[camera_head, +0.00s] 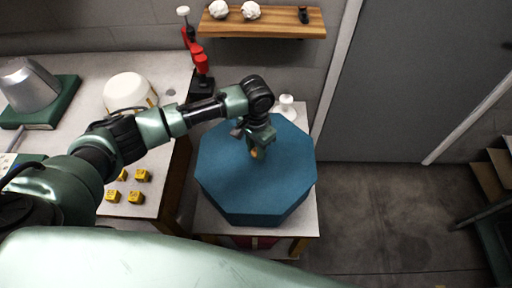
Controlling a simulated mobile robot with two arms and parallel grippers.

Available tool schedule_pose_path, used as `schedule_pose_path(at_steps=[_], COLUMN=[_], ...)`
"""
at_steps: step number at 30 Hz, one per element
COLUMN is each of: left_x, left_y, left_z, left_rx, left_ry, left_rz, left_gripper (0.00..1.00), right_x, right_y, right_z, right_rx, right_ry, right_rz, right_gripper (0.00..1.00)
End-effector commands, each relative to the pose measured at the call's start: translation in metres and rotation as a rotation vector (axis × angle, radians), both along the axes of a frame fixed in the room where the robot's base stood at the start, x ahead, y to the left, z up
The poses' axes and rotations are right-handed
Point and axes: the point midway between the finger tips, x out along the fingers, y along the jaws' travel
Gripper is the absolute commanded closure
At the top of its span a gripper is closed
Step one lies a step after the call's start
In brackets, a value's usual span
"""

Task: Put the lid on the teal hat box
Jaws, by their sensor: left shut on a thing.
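The teal hat box (262,220) is eight-sided and stands on a small pale table. Its flat teal lid (225,165) covers the top in this view. I cannot make out a seam or gap between lid and box walls. My left gripper (255,152) reaches over from the left, points down and is shut on the lid near its middle. A small yellowish bit shows at the fingertips; its exact form is too small to tell. The gripper hides the far middle of the lid. My right gripper is out of view.
The small table's rim (215,222) shows around the box. A white knobbed object (287,104) stands behind it. Open floor (370,215) lies right.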

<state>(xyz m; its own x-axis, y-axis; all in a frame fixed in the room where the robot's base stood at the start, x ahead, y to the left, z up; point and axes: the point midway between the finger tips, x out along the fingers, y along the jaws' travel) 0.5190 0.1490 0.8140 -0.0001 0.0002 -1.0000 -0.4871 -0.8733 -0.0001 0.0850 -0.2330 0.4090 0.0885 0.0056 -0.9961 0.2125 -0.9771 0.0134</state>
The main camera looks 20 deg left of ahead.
Motion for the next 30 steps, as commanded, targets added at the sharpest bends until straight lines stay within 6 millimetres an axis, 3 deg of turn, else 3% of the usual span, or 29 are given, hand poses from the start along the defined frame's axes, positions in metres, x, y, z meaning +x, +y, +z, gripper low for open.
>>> schedule_pose_path(at_steps=[11,12,14,15,25,30], left_x=[0.000,0.000,0.000,0.000,0.000,0.001], left_y=[0.000,0.000,0.000,0.000,0.000,0.000], left_z=[-0.004,-0.004,-0.004,-0.004,-0.002,0.018], left_rx=[-0.001,0.000,0.000,0.000,0.000,-0.001], left_ry=[-0.002,-0.001,-0.001,-0.001,0.000,-0.003], left_rz=[0.000,0.000,0.000,0.000,0.000,0.001], left_gripper=[1.00,0.65,0.48,0.45,0.45,0.45], right_x=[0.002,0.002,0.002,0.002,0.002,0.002], right_y=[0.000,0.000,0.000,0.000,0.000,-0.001], right_z=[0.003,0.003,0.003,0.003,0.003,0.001], right_rx=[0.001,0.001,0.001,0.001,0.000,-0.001], right_ry=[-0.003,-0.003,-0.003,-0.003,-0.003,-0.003], right_rz=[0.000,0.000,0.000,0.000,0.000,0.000], right_gripper=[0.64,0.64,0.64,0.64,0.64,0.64])
